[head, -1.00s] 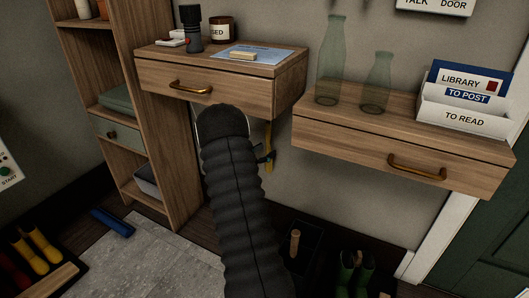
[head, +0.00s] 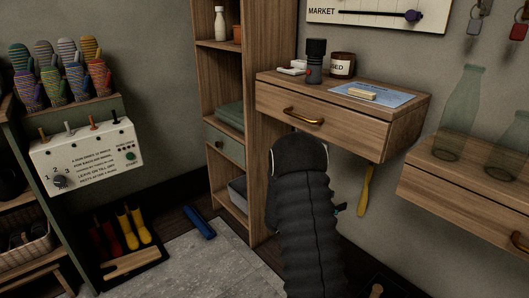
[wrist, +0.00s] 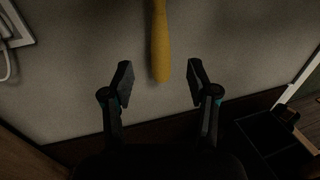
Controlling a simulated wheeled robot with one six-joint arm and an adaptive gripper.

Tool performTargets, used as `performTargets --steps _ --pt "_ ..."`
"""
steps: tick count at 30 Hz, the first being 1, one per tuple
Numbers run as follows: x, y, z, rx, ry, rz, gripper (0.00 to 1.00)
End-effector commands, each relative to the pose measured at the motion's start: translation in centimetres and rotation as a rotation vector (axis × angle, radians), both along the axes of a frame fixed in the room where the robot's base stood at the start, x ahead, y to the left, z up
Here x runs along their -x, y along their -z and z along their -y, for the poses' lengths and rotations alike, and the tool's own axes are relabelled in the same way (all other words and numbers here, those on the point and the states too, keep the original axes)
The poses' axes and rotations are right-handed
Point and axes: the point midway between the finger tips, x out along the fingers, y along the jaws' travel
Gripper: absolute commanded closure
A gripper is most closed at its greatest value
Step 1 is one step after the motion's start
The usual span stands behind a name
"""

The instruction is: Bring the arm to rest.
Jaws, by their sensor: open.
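My arm, in a dark ribbed sleeve, rises in front of the left wall drawer in the head view, and its sleeve hides most of my gripper there. In the wrist view my gripper (wrist: 160,82) is open, its two fingers wide apart with nothing held between them. A yellow handle-like thing (wrist: 161,45) hangs against the wall, its lower end showing between the fingertips in that picture. I cannot tell how far it is from them. In the head view the yellow thing (head: 365,190) hangs below the drawer, to the right of my arm.
The left wall drawer (head: 330,115) carries a dark flask, a tin and a blue sheet. A right wall shelf (head: 462,195) bears glass bottles. A tall wooden shelf unit (head: 266,150) stands left of my arm. A blue object (head: 199,222) and a boot tray (head: 135,265) are on the floor.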

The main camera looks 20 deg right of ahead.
Motion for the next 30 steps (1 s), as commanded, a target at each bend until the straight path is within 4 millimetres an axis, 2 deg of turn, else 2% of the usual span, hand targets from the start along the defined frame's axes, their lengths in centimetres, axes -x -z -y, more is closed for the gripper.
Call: performTargets --steps 5,8,12,14,17,21,24,30 --pt "0.0 0.1 0.0 -0.005 -0.002 0.018 0.41" --pt "0.9 1.4 -0.1 -0.062 0.039 0.063 0.41" --pt "4.8 4.8 -1.0 -0.182 0.179 0.117 0.41" --pt "6.7 5.6 -1.8 -0.234 0.251 0.156 0.41" --pt "9.6 5.8 -3.4 -0.313 0.373 0.242 0.41" --pt "12.9 4.8 -6.9 -0.424 0.544 0.403 0.41" --pt "14.8 3.6 -9.9 -0.502 0.652 0.526 0.41" --pt "17.1 0.9 -15.7 -0.650 0.827 0.764 0.41"
